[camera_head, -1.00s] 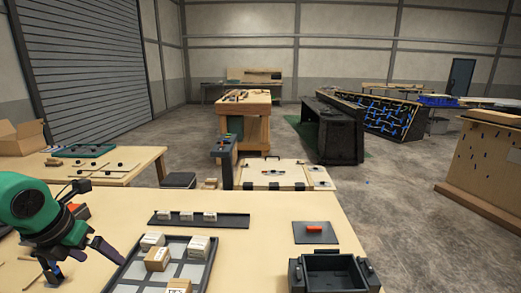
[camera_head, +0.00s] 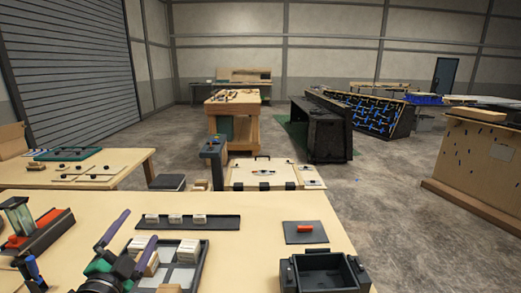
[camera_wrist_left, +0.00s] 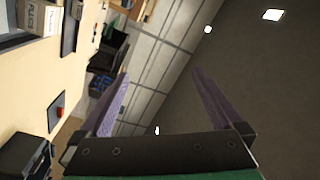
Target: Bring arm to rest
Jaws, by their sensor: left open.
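My left gripper (camera_head: 141,225) is at the bottom left of the head view, over the near table by the left side of the sectioned tray (camera_head: 207,255). Its two purple fingers stand wide apart with nothing between them and point up and away. The left wrist view also shows this open gripper (camera_wrist_left: 160,75), with wall and ceiling beyond the fingers. The gripper partly hides the tray and some of its blocks. My right gripper is not in view.
A dark rail (camera_head: 222,222) holds several white blocks. A dark plate (camera_head: 293,238) with a red piece lies to the right, behind a black open box (camera_head: 325,283). A red-based device (camera_head: 38,238) stands at the left. The front table (camera_head: 270,210) is bare between rail and plate.

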